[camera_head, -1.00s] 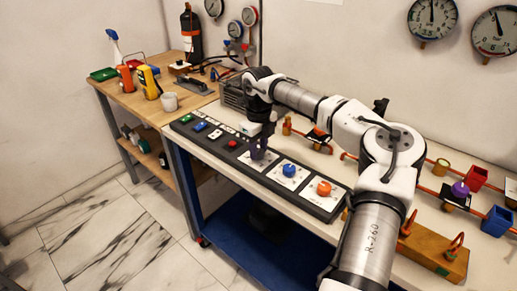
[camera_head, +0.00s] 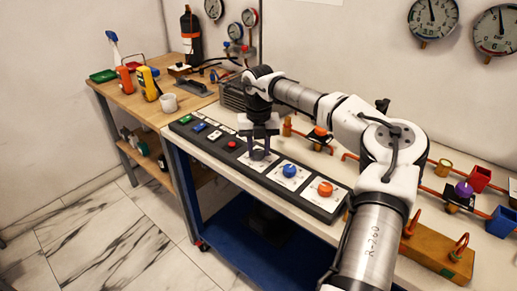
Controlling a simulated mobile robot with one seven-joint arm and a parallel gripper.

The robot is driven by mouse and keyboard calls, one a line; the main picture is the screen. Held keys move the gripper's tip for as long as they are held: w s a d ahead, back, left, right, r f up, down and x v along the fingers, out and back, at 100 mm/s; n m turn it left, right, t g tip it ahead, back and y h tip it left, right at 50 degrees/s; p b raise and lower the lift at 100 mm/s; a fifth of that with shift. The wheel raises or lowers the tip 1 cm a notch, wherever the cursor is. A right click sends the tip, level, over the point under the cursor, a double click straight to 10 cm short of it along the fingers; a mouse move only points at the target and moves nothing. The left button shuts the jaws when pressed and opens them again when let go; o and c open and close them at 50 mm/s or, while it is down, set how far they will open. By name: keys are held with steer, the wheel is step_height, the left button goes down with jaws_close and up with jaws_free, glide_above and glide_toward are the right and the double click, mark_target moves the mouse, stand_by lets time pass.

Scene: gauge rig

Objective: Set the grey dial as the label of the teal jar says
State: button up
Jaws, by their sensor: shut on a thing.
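The grey dial (camera_head: 258,155) sits on a white plate at the left of two other dials on the dark control panel (camera_head: 312,207). My gripper (camera_head: 259,152) points straight down over it, with its fingers on either side of the knob, shut on it. The fingers cover part of the dial, and its pointer and scale marks are too small to read. I cannot make out a teal jar or its label in this view.
The blue dial (camera_head: 289,171) and orange dial (camera_head: 325,189) are close to the right. A red button (camera_head: 232,145) and coloured switches lie to the left. Pipes with valves run behind my arm.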

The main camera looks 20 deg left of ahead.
mark_target(259, 151)
steer(key=shift+m, duration=0.5)
steer(key=o, duration=1)
step_height(259, 151, up, 14)
steer(key=shift+f+b, duration=0.1)
steer(key=shift+b, duration=0.6)
